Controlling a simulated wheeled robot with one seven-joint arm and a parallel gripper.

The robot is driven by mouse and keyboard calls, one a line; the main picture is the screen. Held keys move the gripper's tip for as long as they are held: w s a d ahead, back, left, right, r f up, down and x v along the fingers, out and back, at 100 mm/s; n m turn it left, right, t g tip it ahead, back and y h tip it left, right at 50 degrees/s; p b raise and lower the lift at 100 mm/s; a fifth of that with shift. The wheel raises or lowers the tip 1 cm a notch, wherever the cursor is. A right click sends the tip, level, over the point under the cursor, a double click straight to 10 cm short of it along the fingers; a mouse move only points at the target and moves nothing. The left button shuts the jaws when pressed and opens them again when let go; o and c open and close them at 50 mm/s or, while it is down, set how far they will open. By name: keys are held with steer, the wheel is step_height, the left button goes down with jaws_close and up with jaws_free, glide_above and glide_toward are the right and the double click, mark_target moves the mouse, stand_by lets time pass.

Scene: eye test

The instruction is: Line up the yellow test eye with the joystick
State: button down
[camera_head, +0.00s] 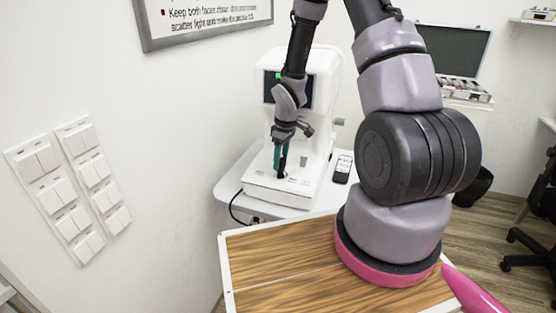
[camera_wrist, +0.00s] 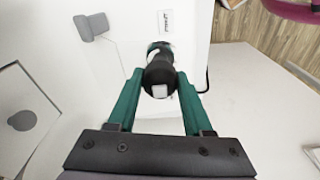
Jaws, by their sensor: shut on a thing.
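The white eye-test machine (camera_head: 321,88) stands on a small white table. Its dark screen (camera_head: 308,92) is partly covered by my arm, and a small green mark shows near its top left. I cannot make out a yellow test eye in either view. The black joystick (camera_head: 280,174) rises from the machine's base; it also shows in the wrist view (camera_wrist: 160,72). My gripper (camera_head: 281,158) points down at the joystick. In the wrist view its green fingers (camera_wrist: 160,88) are shut around the joystick's dark top, one on each side.
A dark handheld remote (camera_head: 343,167) lies right of the machine on the white table (camera_head: 232,190). A wood-topped surface (camera_head: 275,262) is in front, under my arm. White switch panels (camera_head: 60,190) are on the left wall. An open case (camera_head: 465,90) stands at the back right.

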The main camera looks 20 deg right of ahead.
stand_by(0.4)
steer(key=shift+c, duration=1.2)
jaws_free()
step_height(320, 180, up, 11)
step_height(320, 180, up, 11)
steer(key=m+t, duration=0.2)
steer(key=m, duration=0.1)
glide_above(284, 157)
steer(key=s+d, duration=0.2)
steer(key=s+r+m+t+y, duration=0.1)
steer(key=s+r+m+t, duration=0.3)
steer(key=s+r+m, duration=0.5)
steer(key=s+r, duration=0.9)
steer(key=r, duration=0.2)
steer(key=shift+s+a+m, duration=0.3)
steer(key=shift+a+m, duration=0.1)
